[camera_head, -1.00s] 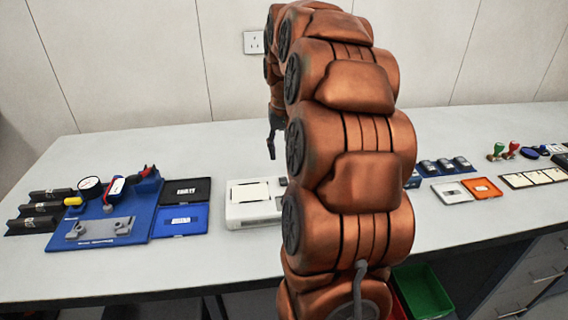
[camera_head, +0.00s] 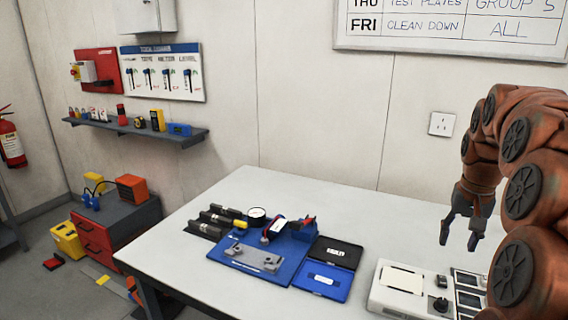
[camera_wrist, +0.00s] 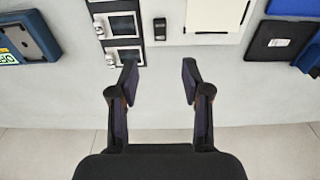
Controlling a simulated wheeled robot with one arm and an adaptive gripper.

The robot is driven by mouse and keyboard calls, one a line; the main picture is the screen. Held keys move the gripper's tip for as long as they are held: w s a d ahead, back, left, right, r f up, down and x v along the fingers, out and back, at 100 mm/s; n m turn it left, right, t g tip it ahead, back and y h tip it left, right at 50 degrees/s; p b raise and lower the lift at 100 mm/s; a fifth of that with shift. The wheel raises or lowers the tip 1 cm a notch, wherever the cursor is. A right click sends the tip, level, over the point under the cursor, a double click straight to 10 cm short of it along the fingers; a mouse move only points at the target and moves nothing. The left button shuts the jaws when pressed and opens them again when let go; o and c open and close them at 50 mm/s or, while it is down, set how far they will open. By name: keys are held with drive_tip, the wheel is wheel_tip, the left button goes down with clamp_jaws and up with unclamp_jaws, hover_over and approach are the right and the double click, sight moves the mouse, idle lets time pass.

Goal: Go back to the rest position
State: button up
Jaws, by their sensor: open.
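My gripper (camera_head: 459,232) hangs at the right of the head view, above the workbench (camera_head: 200,262) and pointing down. Its two fingers are apart with nothing between them. In the wrist view the open fingers (camera_wrist: 158,80) show over bare bench top and the floor beyond its edge. A white device (camera_head: 402,284) with a pale plate on top stands below and left of my gripper. A panel with several dark windows (camera_head: 468,297) lies beside it, partly hidden by my arm.
A blue mat (camera_head: 235,262) with a grey fixture lies left of a black tray (camera_head: 336,252) and a blue tray (camera_head: 322,281). A shelf (camera_head: 140,130) is on the wall. A red-drawer cabinet (camera_head: 95,233) stands left of the bench. The air above the bench's middle is clear.

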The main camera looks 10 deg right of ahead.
drive_tip(key=s+a+f+n+g+p, duration=0.1)
drive_tip(key=s+a+n+p, duration=0.15)
drive_tip(key=a, duration=0.75)
drive_tip(key=s+a+n+p, duration=0.15)
drive_tip(key=s+a, duration=0.25)
drive_tip(key=a, duration=0.6)
drive_tip(key=s+a+f+n+g+p, duration=0.1)
drive_tip(key=s+a+f, duration=0.1)
drive_tip(key=s+a, duration=0.3)
drive_tip(key=s+a+f+n, duration=0.2)
drive_tip(key=s+a, duration=0.3)
drive_tip(key=s, duration=0.5)
drive_tip(key=shift+s+f+g+y+p, duration=0.3)
drive_tip(key=shift+f+g+y+p, duration=0.1)
drive_tip(key=shift+f, duration=0.1)
